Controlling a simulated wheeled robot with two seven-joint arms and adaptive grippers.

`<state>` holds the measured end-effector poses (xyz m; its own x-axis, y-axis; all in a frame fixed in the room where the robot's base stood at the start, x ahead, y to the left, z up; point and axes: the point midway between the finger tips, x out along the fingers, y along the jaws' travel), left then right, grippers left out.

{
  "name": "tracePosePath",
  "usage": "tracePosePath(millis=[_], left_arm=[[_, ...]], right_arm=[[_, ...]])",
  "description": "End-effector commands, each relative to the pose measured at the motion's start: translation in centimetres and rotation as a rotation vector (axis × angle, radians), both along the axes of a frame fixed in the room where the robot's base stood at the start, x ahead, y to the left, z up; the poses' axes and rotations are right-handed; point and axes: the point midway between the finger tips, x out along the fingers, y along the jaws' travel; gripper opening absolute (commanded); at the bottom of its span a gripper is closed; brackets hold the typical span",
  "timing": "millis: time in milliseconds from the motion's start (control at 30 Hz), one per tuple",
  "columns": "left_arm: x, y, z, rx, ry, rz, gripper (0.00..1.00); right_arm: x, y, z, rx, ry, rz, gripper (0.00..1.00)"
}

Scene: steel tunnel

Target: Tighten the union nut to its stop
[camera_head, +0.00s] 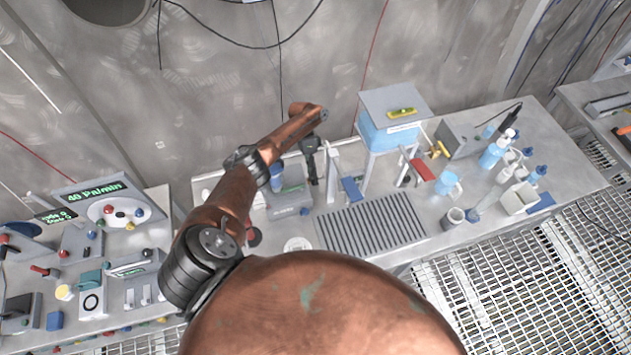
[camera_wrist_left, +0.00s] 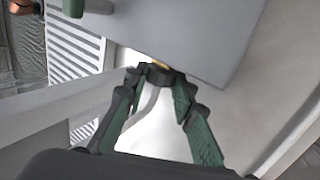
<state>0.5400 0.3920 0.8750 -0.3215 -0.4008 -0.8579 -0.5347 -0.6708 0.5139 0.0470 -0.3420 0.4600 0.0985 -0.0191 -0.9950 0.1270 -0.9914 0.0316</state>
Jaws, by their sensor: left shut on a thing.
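My left gripper (camera_head: 312,165) points down over the left end of the steel bench in the head view, by a grey box-shaped device (camera_head: 289,200). In the left wrist view its green-padded fingers (camera_wrist_left: 160,78) close from both sides on a dark ring, which looks like the union nut (camera_wrist_left: 161,77). A bit of brass-yellow fitting (camera_wrist_left: 159,65) shows just beyond it, against a grey block (camera_wrist_left: 205,35). A pale curved tube (camera_wrist_left: 145,112) runs between the fingers. The nut is hidden in the head view, and its thread cannot be seen. My right gripper is out of view.
A slotted drain plate (camera_head: 370,222) lies right of the gripper. Beyond it stand a blue tank (camera_head: 385,138) on a stand, a red-handled part (camera_head: 421,170) and several bottles (camera_head: 495,148). A cluttered panel bench with a green display (camera_head: 93,193) is at left.

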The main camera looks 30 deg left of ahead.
Motion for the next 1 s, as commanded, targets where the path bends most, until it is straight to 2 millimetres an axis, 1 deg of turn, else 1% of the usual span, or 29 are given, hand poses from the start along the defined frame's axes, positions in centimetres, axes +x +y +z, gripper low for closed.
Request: tracePosePath(millis=[333,367,600,867,1000], left_arm=[[-0.1,0.0,0.0,-0.005,0.005,-0.001,0.0],[-0.1,0.0,0.0,-0.005,0.005,-0.001,0.26],[0.0,-0.1,0.0,-0.005,0.003,-0.001,0.42],[0.0,0.0,0.1,-0.004,0.003,-0.001,0.42],[0.5,0.4,1.0,-0.004,0.0,0.0,0.42]], right_arm=[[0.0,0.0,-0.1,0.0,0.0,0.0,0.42],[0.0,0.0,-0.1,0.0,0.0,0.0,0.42],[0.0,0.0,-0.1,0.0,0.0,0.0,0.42],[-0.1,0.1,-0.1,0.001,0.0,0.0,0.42],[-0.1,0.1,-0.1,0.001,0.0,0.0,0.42]])
